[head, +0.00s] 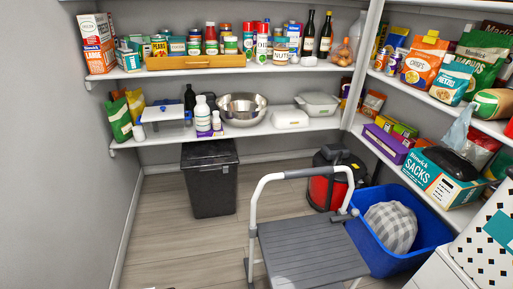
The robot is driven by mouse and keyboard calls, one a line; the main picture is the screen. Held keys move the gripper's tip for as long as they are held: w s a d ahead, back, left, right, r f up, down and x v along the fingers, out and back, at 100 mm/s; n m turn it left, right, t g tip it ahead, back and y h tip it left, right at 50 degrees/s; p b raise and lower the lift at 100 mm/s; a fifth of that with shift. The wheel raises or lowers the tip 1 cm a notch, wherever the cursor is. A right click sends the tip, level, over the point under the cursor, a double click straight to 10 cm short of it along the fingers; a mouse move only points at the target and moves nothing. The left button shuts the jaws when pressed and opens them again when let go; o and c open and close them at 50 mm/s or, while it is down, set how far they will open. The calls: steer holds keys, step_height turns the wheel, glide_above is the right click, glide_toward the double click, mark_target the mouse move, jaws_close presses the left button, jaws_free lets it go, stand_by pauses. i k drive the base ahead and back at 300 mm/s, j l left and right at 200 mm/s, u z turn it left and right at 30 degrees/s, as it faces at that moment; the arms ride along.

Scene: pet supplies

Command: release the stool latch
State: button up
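A folding step stool (310,246) stands on the floor at the lower middle, with a ridged grey step and a pale tubular frame. Its frame rises as a hoop handle (300,173) behind the step. The step lies about flat, so the stool looks unfolded. A small grey fitting (347,214) sits where the step meets the right frame tube; I cannot tell whether it is the latch. The lower legs are partly cut off by the bottom edge. My gripper is not in view.
A blue bin (400,262) holding a checked cloth stands close to the stool's right. A red and black canister (325,185) stands behind it. A black bin (209,180) is by the back shelves. Floor (180,245) to the stool's left is clear.

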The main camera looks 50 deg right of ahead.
mark_target(355, 213)
steer(key=z, duration=2.1)
